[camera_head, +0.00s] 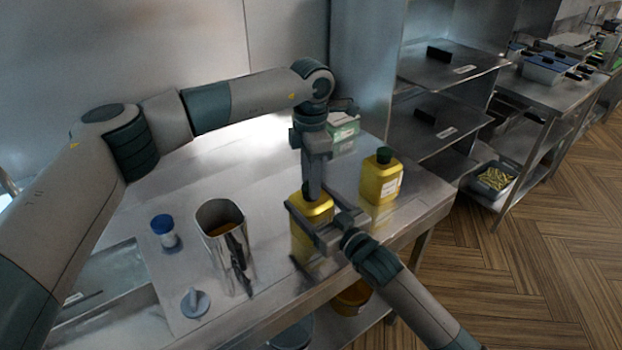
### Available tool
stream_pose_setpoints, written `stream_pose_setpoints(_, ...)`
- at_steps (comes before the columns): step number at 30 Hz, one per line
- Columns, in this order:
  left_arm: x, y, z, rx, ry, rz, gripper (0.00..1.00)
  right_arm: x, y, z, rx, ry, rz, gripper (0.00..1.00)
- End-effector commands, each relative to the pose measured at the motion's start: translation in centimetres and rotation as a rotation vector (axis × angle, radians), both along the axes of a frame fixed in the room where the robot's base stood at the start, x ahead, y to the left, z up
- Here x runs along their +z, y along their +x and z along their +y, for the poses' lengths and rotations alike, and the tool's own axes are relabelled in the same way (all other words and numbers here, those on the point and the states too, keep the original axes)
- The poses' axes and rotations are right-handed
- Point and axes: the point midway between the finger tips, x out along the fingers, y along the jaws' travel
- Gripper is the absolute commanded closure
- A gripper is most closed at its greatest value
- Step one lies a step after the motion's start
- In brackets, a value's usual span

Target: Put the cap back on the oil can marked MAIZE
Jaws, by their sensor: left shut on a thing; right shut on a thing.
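A yellow oil can (318,212) stands upright near the front edge of the steel table. My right gripper (318,232) comes in from the lower right and is shut around its body. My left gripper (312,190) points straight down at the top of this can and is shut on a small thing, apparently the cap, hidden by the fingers. I cannot tell whether that thing touches the can's neck. A second yellow can (380,182) with a dark green cap (384,155) stands behind to the right. No MAIZE marking is readable on either can.
On the steel table (265,165) are a metal container (220,218) with brown contents, a blue-topped shaker (164,232), a grey round item (195,302) and a green-and-white box (343,130). Dark tongs (238,262) lean at the container. The table's back middle is clear.

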Motion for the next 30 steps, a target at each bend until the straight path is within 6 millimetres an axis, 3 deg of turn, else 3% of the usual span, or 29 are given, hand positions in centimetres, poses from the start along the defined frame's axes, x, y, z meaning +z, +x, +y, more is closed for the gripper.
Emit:
stream_pose_setpoints(7,0.0,0.1,0.1,-0.354,0.001,-0.001,0.93,-0.1,0.0,0.0,0.0,-0.001,0.001,0.9)
stream_pose_setpoints(11,0.0,0.0,0.1,-0.353,0.001,-0.001,0.93,-0.1,0.0,0.0,0.0,-0.001,0.001,0.9)
stream_pose_setpoints(12,0.0,0.1,0.1,-0.353,0.001,-0.001,0.64,-0.1,0.0,0.0,0.0,-0.001,0.001,0.9)
stream_pose_setpoints(14,0.0,0.1,0.1,-0.352,0.001,-0.001,0.5,-0.1,0.0,0.0,0.0,-0.001,0.001,0.9)
stream_pose_setpoints(15,0.0,0.0,0.1,-0.352,0.001,-0.001,0.48,-0.1,0.0,0.0,0.0,-0.001,0.001,0.9)
stream_pose_setpoints(24,0.1,0.0,0.0,-0.351,0.0,-0.001,0.48,-0.1,0.0,0.0,0.0,-0.001,0.001,0.9)
stream_pose_setpoints(30,1.6,0.0,0.0,-0.351,-0.001,-0.001,0.48,-0.1,0.0,0.0,0.0,-0.001,0.001,0.9)
